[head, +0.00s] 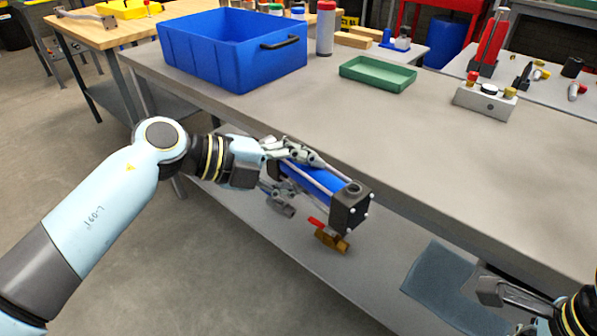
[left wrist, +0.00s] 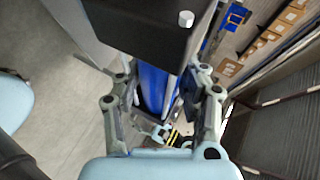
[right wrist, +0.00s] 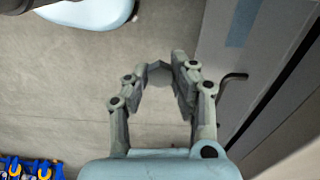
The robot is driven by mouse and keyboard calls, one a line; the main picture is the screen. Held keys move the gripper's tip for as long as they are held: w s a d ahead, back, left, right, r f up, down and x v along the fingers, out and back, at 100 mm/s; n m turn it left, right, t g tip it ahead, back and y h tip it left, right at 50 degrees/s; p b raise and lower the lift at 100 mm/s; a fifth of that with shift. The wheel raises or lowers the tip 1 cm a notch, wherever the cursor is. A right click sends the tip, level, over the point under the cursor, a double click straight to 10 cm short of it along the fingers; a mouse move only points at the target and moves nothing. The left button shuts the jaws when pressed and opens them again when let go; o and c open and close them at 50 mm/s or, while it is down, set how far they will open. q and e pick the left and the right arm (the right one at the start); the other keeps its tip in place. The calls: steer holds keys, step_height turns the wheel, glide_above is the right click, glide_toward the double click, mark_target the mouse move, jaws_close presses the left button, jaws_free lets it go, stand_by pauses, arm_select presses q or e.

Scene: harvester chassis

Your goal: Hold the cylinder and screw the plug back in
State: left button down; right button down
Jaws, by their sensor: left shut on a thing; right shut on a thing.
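The cylinder (head: 322,180) has a blue barrel, silver rods and black end blocks. My left gripper (head: 287,174) is shut around its barrel and holds it tilted in front of the workbench edge. In the left wrist view the blue barrel (left wrist: 153,88) shows between the fingers, with a black end block (left wrist: 125,22) close to the camera. My right gripper (right wrist: 170,75) is shut on a small grey piece (right wrist: 158,73), seemingly the plug, mostly hidden by the fingertips. In the head view the right gripper (head: 500,293) is at the lower right, apart from the cylinder.
The workbench (head: 400,140) carries a blue bin (head: 205,55), a green tray (head: 375,80) and a grey block with fittings (head: 485,100). A brass valve with a red handle (head: 332,238) is below the cylinder, over the lower shelf. Free room lies between the grippers.

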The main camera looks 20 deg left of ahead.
arm_select(q)
steer(key=s+d+r+m+g+h, duration=0.1)
steer(key=d+r+m+g, duration=0.2)
steer(key=r, duration=0.6)
steer(key=d+r+m+g+h, duration=0.1)
steer(key=d+r+m+g, duration=0.2)
steer(key=d+r, duration=0.3)
step_height(320, 180, up, 3)
steer(key=shift+s+r+m+g+h, duration=0.1)
steer(key=shift+s+m+g+h, duration=0.3)
steer(key=shift+g, duration=0.2)
steer(key=n+t+y, duration=0.1)
steer(key=n+t, duration=0.3)
glide_above(301, 178)
steer(key=f, duration=0.1)
steer(key=s+a+r+n+t+y, duration=0.1)
steer(key=s+a+r+n+t, duration=0.1)
steer(key=a, duration=0.4)
steer(key=shift+s+a+r+t, duration=0.3)
steer(key=shift+s+r+t, duration=0.05)
steer(key=shift+r+t, duration=0.15)
